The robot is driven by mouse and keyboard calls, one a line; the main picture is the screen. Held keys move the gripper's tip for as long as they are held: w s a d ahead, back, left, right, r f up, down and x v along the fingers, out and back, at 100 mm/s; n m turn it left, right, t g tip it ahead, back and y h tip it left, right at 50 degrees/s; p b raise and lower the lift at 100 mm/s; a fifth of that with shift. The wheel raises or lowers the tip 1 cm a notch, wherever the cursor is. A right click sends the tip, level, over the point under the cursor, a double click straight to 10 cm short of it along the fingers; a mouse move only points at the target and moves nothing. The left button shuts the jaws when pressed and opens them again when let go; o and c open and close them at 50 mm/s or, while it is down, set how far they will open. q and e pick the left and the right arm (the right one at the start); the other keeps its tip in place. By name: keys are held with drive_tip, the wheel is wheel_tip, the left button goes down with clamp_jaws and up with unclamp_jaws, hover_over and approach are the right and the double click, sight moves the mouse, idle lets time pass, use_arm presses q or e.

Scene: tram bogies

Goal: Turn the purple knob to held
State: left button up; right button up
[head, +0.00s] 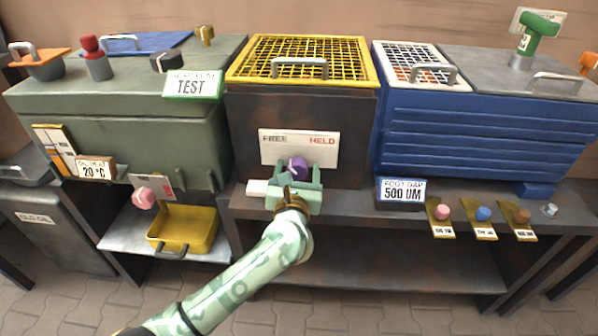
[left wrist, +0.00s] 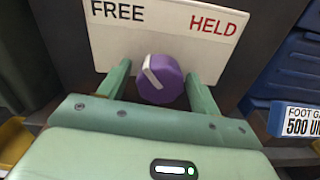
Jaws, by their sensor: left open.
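The purple knob (head: 298,167) sits on the front of the dark middle machine, under a white plate (head: 272,148) marked FREE at left and HELD at right. In the left wrist view the knob (left wrist: 160,79) has a white pointer line slanting up and left, toward FREE. My left gripper (head: 297,178) is at the knob, its two open fingers on either side. In the left wrist view a gap shows between the right finger and the knob; the left finger is close to it, and contact cannot be told. The right gripper is not in view.
A yellow tray (head: 188,230) and a pink knob (head: 144,198) are at the left. A FOOT GAP sign (head: 401,191) stands right of the knob. Several coloured knobs on tags (head: 483,213) line the right ledge. A yellow grate (head: 300,60) covers the middle machine.

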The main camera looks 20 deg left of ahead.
use_arm(q)
drive_tip(key=shift+w+a, duration=0.1)
drive_tip(key=shift+w, duration=0.25)
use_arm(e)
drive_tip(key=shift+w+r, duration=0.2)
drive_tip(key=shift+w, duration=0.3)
use_arm(q)
drive_tip(key=shift+c, duration=0.3)
drive_tip(key=c, duration=0.9)
drive_tip(key=shift+r, duration=0.1)
